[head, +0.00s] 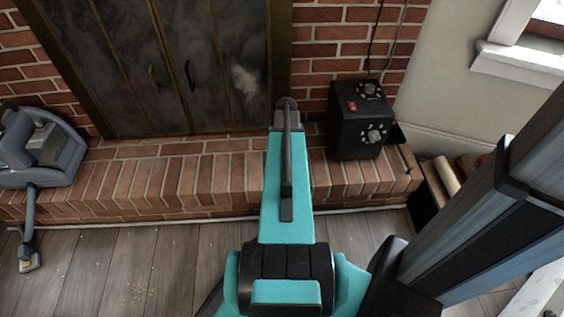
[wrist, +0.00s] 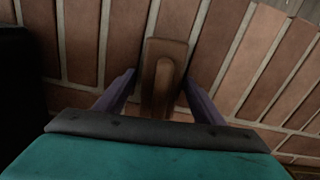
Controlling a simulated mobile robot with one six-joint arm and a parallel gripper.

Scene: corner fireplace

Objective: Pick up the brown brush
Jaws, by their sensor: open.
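The brown brush (wrist: 165,52) lies on the brick hearth in the wrist view, its long side running away from me. My gripper (wrist: 159,77) is open, with one purple-grey finger on each side of the brush. The fingers look apart from it, and I cannot tell how high they are above the bricks. The brush's near end is hidden by the gripper body. In the head view my arm covers the brush and the fingers.
A black box with dials (head: 361,122) stands on the brick hearth (head: 190,182), right of my arm. A grey-blue vacuum-like appliance (head: 45,150) is at the left. Dark fireplace doors (head: 165,65) stand behind.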

